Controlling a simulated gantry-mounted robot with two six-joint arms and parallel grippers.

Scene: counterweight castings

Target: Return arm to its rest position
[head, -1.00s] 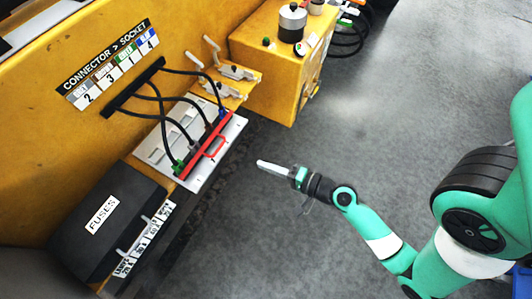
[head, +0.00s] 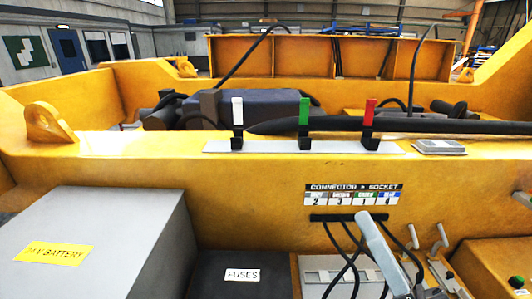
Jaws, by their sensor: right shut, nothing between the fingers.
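My right gripper (head: 366,226) rises from the bottom edge of the head view, right of centre. Its pale grey fingers are together, point up and a little left, and hold nothing. They pass in front of the black cables (head: 345,262) and the panel with sockets (head: 318,272), hiding part of both. Most of the right arm is out of view below. My left gripper is not in view.
A "CONNECTOR > SOCKET" label (head: 353,195) is on the yellow beam. White (head: 237,112), green (head: 304,112) and red (head: 370,112) tagged holders stand on top. A grey battery box (head: 150,225) and black fuse box (head: 240,258) are at left. Two levers (head: 440,238) stand at right.

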